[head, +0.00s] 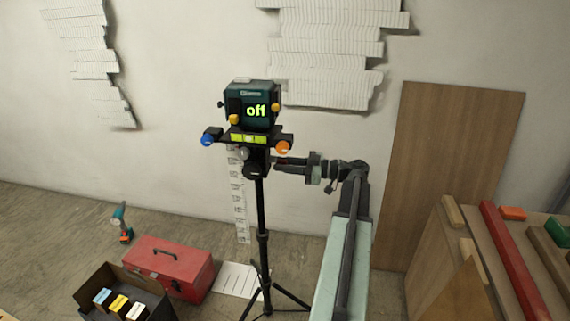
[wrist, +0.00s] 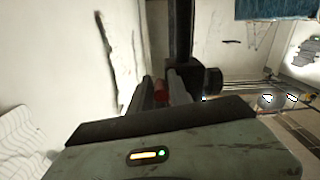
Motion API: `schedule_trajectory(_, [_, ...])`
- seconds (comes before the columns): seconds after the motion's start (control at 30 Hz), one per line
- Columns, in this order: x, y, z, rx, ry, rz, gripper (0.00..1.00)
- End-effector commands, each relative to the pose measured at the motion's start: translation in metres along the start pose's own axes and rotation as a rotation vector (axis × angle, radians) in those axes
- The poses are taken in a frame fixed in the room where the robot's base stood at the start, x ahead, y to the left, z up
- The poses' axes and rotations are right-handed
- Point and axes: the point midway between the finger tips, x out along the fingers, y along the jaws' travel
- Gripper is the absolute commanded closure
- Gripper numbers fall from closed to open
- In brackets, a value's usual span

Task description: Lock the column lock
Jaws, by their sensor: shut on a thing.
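A dark green device (head: 252,105) showing "off" in yellow-green sits on a black tripod (head: 262,220) in front of the wall. Below it are a blue knob (head: 207,140), an orange knob (head: 283,147), a grey knob (head: 243,153) and a black knob (head: 254,171). My gripper (head: 279,162) reaches in from the right, just under the orange knob, at the tripod's upper column. In the wrist view my gripper (wrist: 162,86) is shut on a small red knob (wrist: 160,90) beside the dark column (wrist: 181,38). The head view does not clearly show this red knob.
A red toolbox (head: 170,267), a dark box of small cartons (head: 85,302) and a drill (head: 121,222) are on the floor at left. A wooden panel (head: 447,160) leans on the wall at right. A white scale strip (head: 239,200) hangs behind the tripod.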

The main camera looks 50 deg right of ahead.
Motion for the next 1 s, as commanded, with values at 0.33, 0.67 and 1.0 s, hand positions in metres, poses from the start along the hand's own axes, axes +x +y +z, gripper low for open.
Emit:
schedule_trajectory(0.33, [0.0032,-0.0045,-0.0033,0.013,0.011,-0.013,1.0])
schedule_trajectory(0.67, [0.0038,-0.0054,-0.003,0.028,0.011,-0.014,1.0])
schedule_trajectory(1.0, [0.0043,-0.0066,-0.0025,0.051,0.011,-0.015,1.0])
